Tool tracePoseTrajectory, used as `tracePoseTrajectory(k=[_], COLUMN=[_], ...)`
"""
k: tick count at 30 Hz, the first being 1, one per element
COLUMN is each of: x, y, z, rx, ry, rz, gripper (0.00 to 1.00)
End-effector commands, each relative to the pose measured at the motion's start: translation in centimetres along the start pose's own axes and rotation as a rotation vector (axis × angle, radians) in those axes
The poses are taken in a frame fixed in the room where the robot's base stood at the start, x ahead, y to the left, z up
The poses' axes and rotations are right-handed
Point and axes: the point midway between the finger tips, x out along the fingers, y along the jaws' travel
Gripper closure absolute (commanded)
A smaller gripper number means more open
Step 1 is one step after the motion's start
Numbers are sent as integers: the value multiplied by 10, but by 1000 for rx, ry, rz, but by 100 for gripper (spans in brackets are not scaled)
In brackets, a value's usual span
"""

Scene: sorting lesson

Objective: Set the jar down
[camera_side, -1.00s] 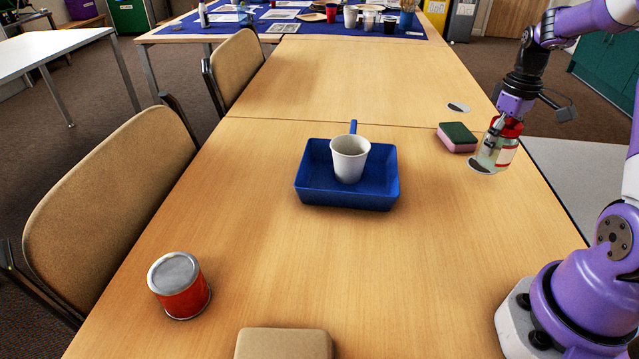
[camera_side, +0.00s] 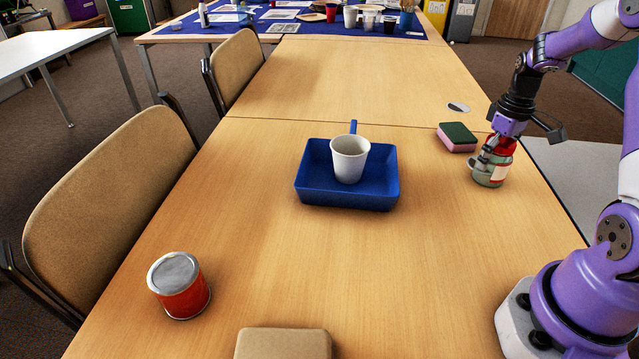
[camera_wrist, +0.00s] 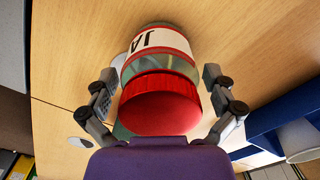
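The jar (camera_side: 492,171) is clear glass with a red lid and a white label. It stands upright on the table, over the spot where a grey-and-white round marker was. In the wrist view the jar (camera_wrist: 158,60) is between my two fingers, with its red lid nearest the camera and part of the lettering "JA" showing. My gripper (camera_side: 490,158) is low around the jar from above. In the wrist view my gripper's fingers (camera_wrist: 160,88) are spread to either side, with a thin gap beside the jar.
A green-and-pink sponge (camera_side: 457,138) lies just left of the jar. Another round marker (camera_side: 458,108) is behind it. A blue tray (camera_side: 345,195) holds a white cup (camera_side: 349,158). A red can (camera_side: 179,286) and a tan block (camera_side: 283,344) are nearer the front. The table between is clear.

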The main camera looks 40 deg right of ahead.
Motion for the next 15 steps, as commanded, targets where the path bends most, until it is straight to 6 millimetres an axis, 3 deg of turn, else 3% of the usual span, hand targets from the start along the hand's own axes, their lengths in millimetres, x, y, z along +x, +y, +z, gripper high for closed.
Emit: tracePoseTrajectory(k=[8,11,15], x=[-1,-10,-37], y=[0,1,1], z=[0,-1,-2], rx=[0,0,0], ry=[1,3,5], rz=[0,3,5], gripper=[0,0,0])
